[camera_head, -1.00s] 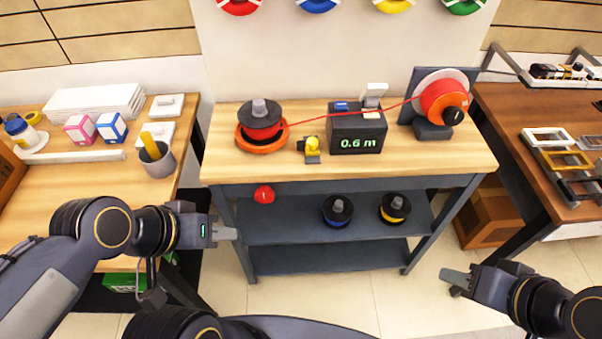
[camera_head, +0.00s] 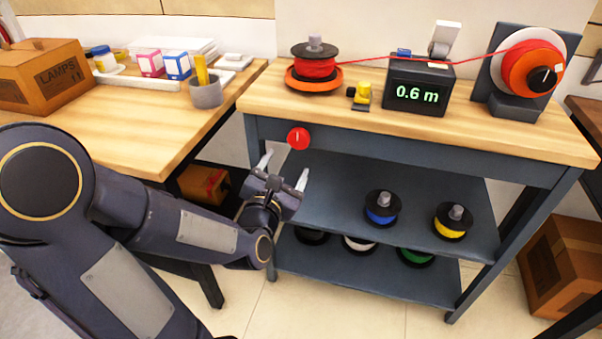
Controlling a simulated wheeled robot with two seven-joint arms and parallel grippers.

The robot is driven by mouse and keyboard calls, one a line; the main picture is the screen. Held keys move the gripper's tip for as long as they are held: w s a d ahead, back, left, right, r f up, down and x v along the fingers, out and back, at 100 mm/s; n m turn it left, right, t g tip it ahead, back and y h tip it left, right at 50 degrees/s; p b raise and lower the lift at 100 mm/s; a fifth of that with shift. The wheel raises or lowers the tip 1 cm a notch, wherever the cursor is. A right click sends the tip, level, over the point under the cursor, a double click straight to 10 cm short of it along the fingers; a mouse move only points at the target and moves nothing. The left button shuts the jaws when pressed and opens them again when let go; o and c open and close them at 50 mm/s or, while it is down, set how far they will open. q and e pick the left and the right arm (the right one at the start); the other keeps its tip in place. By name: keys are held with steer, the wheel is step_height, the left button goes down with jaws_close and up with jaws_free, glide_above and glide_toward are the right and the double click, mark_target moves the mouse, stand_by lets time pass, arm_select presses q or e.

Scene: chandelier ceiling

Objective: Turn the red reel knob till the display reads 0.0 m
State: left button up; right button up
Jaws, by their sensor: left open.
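A round red knob (camera_head: 298,138) sits on the front face of the workbench, below the left end of its top. My left gripper (camera_head: 284,170) is open and empty, its two fingers pointing up toward the red knob from just below it, apparently apart from it. The black display box (camera_head: 418,88) reads 0.6 m. A reel of red line (camera_head: 315,68) stands on an orange base at the left of the bench top. My right gripper is out of view.
A yellow device (camera_head: 361,95) stands left of the display. Blue (camera_head: 381,209) and yellow (camera_head: 453,220) spools stand on the shelf below. A side table (camera_head: 150,127) at the left holds a cardboard box (camera_head: 45,78) and a grey cup (camera_head: 206,93).

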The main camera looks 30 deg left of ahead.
mark_target(297, 143)
arm_select(q)
steer(key=x, duration=0.7)
steer(key=shift+w+a, duration=0.15)
steer(key=shift+w, duration=0.2)
steer(key=shift+r, duration=0.1)
steer(key=c, duration=1)
